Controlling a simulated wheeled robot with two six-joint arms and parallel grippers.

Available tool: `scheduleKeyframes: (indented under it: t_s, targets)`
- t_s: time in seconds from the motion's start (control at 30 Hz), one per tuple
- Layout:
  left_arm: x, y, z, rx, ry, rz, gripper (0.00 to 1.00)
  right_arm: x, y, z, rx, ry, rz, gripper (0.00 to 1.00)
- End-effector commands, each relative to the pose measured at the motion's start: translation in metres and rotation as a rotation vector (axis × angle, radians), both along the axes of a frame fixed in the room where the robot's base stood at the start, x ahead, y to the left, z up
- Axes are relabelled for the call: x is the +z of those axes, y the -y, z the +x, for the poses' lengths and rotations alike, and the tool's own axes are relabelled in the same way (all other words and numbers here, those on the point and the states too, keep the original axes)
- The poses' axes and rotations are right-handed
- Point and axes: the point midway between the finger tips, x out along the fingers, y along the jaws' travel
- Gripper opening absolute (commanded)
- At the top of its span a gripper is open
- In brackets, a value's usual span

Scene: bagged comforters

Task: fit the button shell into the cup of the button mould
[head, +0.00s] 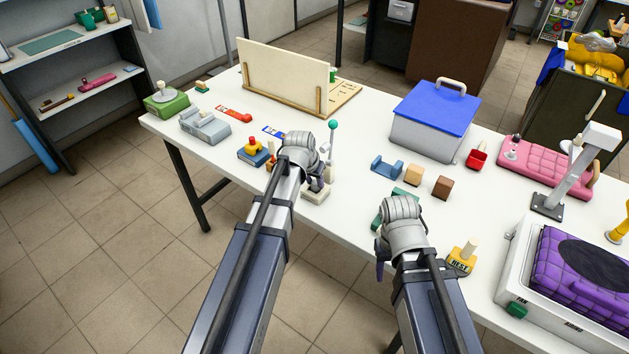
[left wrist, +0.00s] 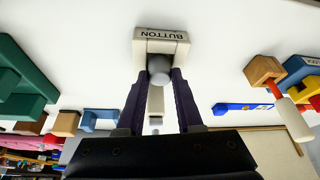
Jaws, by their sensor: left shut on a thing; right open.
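The button mould (left wrist: 162,38), a cream block lettered BUTTON, stands on the table near its front edge. In the head view its pale base (head: 317,195) shows partly behind my left gripper (head: 318,184). In the left wrist view my left gripper (left wrist: 158,84) has its dark purple fingers closed on a grey rounded piece, which looks like the button shell (left wrist: 158,68). The shell is right at the mould; whether it sits in the cup or just above it I cannot tell, as the cup is hidden. My right gripper (head: 383,250) is open and empty near the table's front edge.
A teal-knobbed lever (head: 333,126) rises behind the left gripper. A blue block with a yellow and red top (head: 254,152) is to its left. A blue cradle (head: 386,167), wooden blocks (head: 413,175) and a REST block (head: 462,258) lie to the right. A blue-lidded box (head: 432,130) stands behind.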

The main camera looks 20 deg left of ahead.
Motion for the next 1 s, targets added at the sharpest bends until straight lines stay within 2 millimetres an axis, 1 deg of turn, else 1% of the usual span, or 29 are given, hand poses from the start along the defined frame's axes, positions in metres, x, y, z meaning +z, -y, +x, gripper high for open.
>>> scheduleKeyframes:
  t_s: [0.57, 0.6, 0.9, 1.0]
  targets:
    - [-0.0091, 0.0000, 0.0000, 0.000, 0.000, 0.000, 0.00, -0.0091, 0.0000, 0.0000, 0.000, 0.000, 0.000, 0.50]
    - [-0.0086, 0.0000, 0.0000, 0.000, 0.000, 0.000, 0.37, -0.0086, 0.0000, 0.0000, 0.000, 0.000, 0.000, 0.50]
    - [-0.0082, 0.0000, 0.0000, 0.000, 0.000, 0.000, 0.70, -0.0083, 0.0000, 0.0000, 0.000, 0.000, 0.000, 0.50]
    - [-0.0082, 0.0000, 0.0000, 0.000, 0.000, 0.000, 0.70, -0.0083, 0.0000, 0.0000, 0.000, 0.000, 0.000, 0.50]
